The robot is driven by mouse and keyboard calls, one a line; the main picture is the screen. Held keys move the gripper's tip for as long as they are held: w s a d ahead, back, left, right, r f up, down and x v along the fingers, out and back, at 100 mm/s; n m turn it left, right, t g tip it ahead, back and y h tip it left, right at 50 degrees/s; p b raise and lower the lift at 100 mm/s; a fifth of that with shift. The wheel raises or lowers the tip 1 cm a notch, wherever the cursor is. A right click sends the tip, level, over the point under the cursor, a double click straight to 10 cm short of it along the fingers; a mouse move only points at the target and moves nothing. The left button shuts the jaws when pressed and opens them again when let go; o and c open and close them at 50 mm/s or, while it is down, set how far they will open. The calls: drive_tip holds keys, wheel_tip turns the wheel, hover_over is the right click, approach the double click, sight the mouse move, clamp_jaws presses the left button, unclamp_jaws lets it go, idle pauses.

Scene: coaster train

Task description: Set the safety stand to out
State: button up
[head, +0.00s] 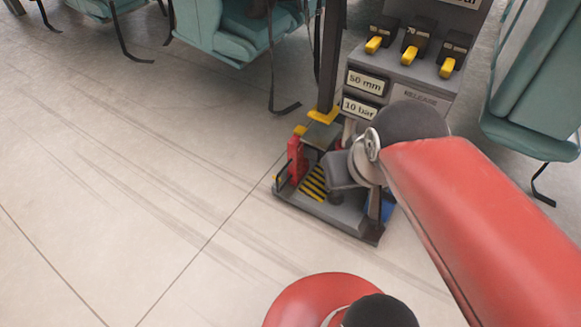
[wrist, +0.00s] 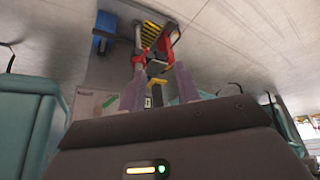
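The safety stand is probably the upright red piece (head: 296,160) at the left side of the station's low grey base in the head view. A red part that looks like it (wrist: 167,45) shows past my fingers in the wrist view. My gripper (wrist: 161,80) has its two grey fingers spread, with a gap between them and nothing visibly held. The stand's exact position setting cannot be read.
The grey control column (head: 410,65) has yellow-tipped levers and labels "50 mm" and "10 bar". A yellow-black striped plate (head: 313,184) and a blue part (head: 387,209) are on the base. Teal seats (head: 225,30) hang behind. The floor at left is clear.

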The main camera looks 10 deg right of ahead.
drive_tip(key=w+a+f+g+b, duration=0.1)
drive_tip(key=w+f, duration=0.1)
drive_tip(key=w, duration=0.5)
drive_tip(key=w+a+f+g+b, duration=0.1)
drive_tip(key=w+f, duration=0.1)
drive_tip(key=w, duration=0.6)
drive_tip(key=m+g+b, duration=0.1)
drive_tip(key=g+b, duration=0.2)
drive_tip(key=g, duration=0.1)
hover_over(277, 179)
drive_tip(key=f, duration=3.5)
drive_tip(key=shift+w+d+f, duration=0.1)
drive_tip(key=shift+w+f, duration=0.05)
drive_tip(key=shift+w, duration=0.1)
wheel_tip(277, 179, down, 8)
drive_tip(key=shift+f, duration=0.2)
drive_tip(key=shift+c, duration=0.3)
clamp_jaws()
